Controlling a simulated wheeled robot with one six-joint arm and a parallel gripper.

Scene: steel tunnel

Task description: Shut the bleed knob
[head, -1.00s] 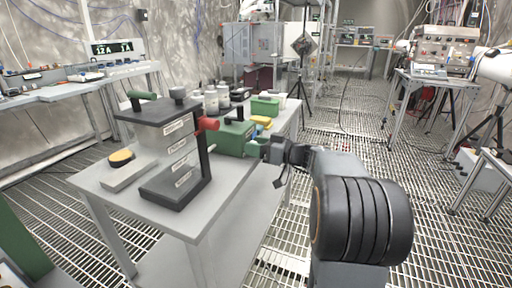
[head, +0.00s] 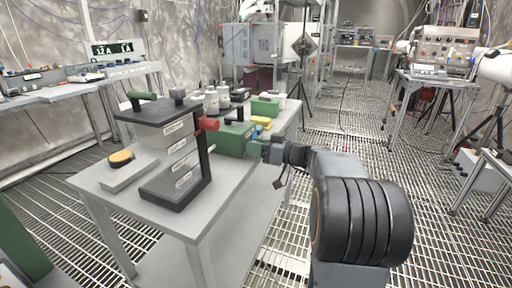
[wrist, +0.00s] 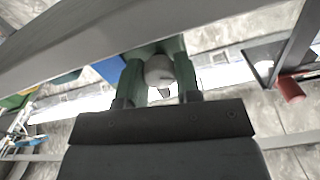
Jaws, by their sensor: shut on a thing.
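A pale grey round knob (wrist: 159,71) shows in the wrist view between the two green fingers of my gripper (wrist: 160,83). I take it as the bleed knob; its turn position cannot be read. My gripper is shut on it. In the head view my gripper (head: 264,150) is beside the right end of a green box (head: 232,139) on the grey table, and the knob is hidden there. A black-framed clear apparatus (head: 178,150) with a red knob (head: 208,124) stands left of the box. A red piece (wrist: 290,90) is at the right of the wrist view.
The grey table (head: 222,190) is bare along its front right edge. A grey block with a yellow disc (head: 121,156) lies at its left. Bottles (head: 212,101), a green bin (head: 264,107) and a yellow item (head: 261,120) stand behind. Grated floor right of the table is open.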

